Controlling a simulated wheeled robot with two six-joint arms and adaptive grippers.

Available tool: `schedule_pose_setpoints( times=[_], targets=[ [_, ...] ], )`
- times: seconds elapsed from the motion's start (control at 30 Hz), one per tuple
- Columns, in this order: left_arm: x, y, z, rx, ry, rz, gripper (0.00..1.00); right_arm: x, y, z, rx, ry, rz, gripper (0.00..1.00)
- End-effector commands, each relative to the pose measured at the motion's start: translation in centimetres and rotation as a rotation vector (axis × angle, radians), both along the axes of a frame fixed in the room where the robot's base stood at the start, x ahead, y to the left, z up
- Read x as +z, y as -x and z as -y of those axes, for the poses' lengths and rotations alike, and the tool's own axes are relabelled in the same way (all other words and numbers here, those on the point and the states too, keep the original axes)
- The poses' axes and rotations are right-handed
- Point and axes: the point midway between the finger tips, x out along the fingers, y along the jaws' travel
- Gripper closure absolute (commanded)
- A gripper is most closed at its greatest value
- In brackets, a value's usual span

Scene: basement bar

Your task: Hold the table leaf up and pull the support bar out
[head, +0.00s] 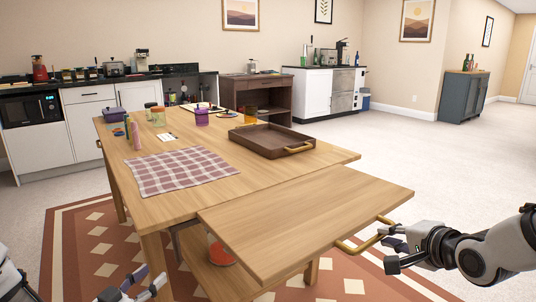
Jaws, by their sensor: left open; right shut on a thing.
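The wooden table leaf (305,220) sticks out from the near right side of the wooden table (255,178), raised and roughly level with the top. A brass-coloured handle (352,247) is on its outer edge. My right gripper (388,246) is shut on this handle at the right. My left gripper (137,291) is open and empty at the bottom left, low and apart from the table. A small greyish part (178,240) shows under the table edge by the leaf. I cannot tell whether it is the support bar; the leaf hides most of the space below.
A checked cloth (182,170), a brown tray (270,139), and several jars and pots stand on the table. An orange-red jar (220,250) stands on a lower shelf under the leaf. A patterned rug (85,245) lies beneath. The floor to the right is clear.

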Motion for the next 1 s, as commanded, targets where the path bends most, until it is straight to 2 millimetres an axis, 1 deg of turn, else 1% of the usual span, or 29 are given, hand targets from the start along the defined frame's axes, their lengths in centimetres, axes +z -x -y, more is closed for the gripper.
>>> schedule_pose_setpoints(
  times=[0.03, 0.3, 0.4, 0.5, 0.6, 0.83, 0.87, 0.9, 0.97, 1.0],
  targets=[
    [0.0, -0.8, 0.5, -0.003, -0.005, 0.001, 0.51, 0.7, -0.4, 0.1, -0.003, -0.003, 0.019, 1.0],
    [0.0, -5.2, 2.4, -0.002, -0.003, 0.0, 0.51, 0.7, -0.4, 0.1, -0.003, -0.003, 0.019, 1.0],
    [0.0, -6.5, 2.9, -0.001, -0.002, 0.0, 0.51, 0.7, -0.4, 0.1, -0.003, -0.003, 0.019, 1.0],
    [0.0, -7.3, 3.3, -0.001, -0.003, -0.001, 0.51, 0.7, -0.4, 0.1, -0.003, -0.003, 0.019, 1.0],
    [0.0, -7.6, 3.5, 0.0, 0.0, -0.002, 0.51, 0.7, -0.4, 0.1, -0.003, -0.003, 0.019, 1.0],
    [0.0, -7.7, 3.5, 0.0, 0.001, -0.003, 0.51, 0.7, -0.3, 0.1, -0.003, -0.003, 0.019, 1.0],
    [0.0, -7.7, 3.5, 0.0, 0.001, -0.003, 0.62, 0.7, -0.3, 0.1, -0.003, -0.003, 0.019, 1.0],
    [0.0, -7.7, 3.5, 0.0, 0.0, -0.002, 0.76, 0.7, -0.3, 0.1, -0.003, -0.003, 0.019, 1.0],
    [0.0, -7.7, 3.5, 0.0, 0.0, -0.002, 0.97, 0.7, -0.3, 0.1, -0.003, -0.003, 0.019, 1.0],
    [0.0, -7.7, 3.5, 0.0, 0.0, -0.002, 1.0, 0.7, -0.3, 0.1, -0.003, -0.003, 0.019, 1.0]
  ],
)
